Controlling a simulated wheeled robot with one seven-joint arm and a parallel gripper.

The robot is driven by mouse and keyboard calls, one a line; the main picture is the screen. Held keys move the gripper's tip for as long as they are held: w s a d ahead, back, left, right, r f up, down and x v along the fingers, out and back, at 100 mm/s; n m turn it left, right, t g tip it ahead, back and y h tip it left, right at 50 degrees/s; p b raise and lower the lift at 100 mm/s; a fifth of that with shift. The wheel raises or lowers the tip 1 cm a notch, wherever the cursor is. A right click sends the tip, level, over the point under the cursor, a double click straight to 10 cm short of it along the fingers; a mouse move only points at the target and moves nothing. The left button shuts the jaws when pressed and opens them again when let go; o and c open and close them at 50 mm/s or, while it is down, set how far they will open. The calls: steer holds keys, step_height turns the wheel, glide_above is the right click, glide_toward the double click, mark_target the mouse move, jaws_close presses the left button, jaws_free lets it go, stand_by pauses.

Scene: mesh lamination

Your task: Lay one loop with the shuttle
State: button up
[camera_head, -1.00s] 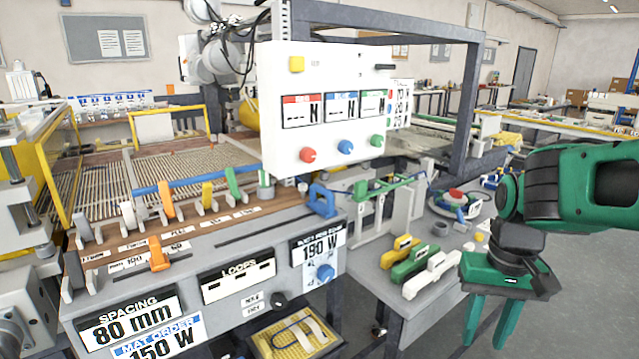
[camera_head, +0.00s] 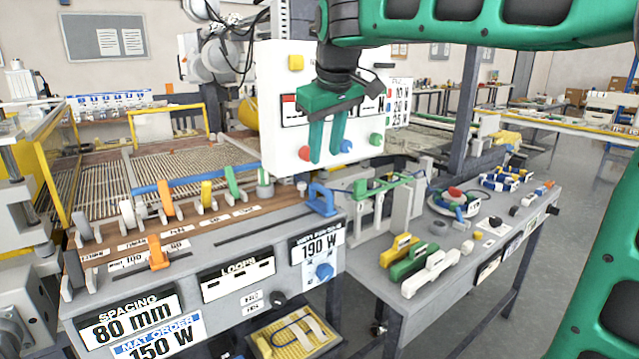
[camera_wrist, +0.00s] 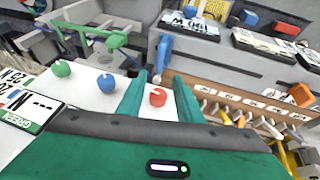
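A blue handle-shaped piece (camera_head: 322,200), which may be the shuttle, stands at the right end of the grey bench front; it also shows in the wrist view (camera_wrist: 163,52). Coloured clips, among them an orange one (camera_head: 166,200), line the wooden board along a blue bar (camera_head: 190,181). The heating mat area (camera_head: 180,165) with parallel lines lies behind. My gripper (camera_head: 327,158) points down in front of the white control panel (camera_head: 275,150), above the blue handle in the picture. Its fingers are apart and empty; the wrist view shows a gap between them (camera_wrist: 160,108).
The front carries a LOOPS panel (camera_head: 238,280), a spacing sign (camera_head: 130,318) and a 190 W display (camera_head: 317,250). A side table (camera_head: 450,270) holds yellow, green and white blocks. A green bracket (camera_head: 385,184) stands right of the blue handle.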

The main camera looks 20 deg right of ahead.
mark_target(320, 186)
steer(key=x, duration=1)
steer(key=shift+w+f, duration=0.15)
steer(key=shift+f, duration=0.15)
jaws_close()
